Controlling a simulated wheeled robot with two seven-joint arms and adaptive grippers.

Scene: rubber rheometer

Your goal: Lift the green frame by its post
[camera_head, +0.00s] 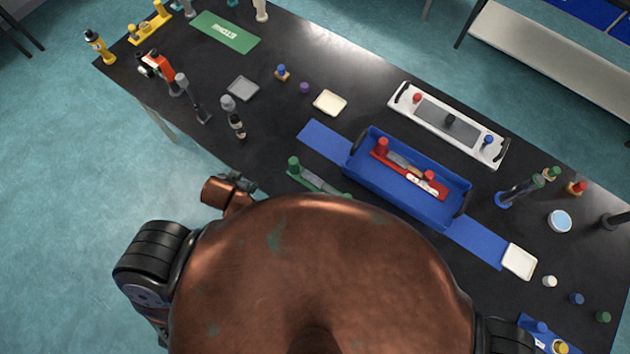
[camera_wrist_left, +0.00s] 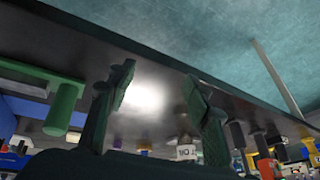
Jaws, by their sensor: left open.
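The green frame (camera_head: 318,182) lies on the black table at its near edge, left of the blue crate. My own body hides its right part. Its green post (camera_head: 293,163) stands upright at the left end. In the left wrist view the green frame (camera_wrist_left: 38,74) and its post (camera_wrist_left: 63,110) are at the left, outside the fingers. My left gripper (camera_head: 240,183) is at the table's near edge, left of the post and apart from it. Its two fingers (camera_wrist_left: 158,80) are spread with nothing between them. My right gripper is out of view.
The blue crate (camera_head: 455,197) holds a red frame (camera_head: 402,167) and stands on a blue mat (camera_head: 322,140). A white tray (camera_head: 398,104) lies behind it. A dark-and-white bottle (camera_head: 237,125) stands left of the green frame.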

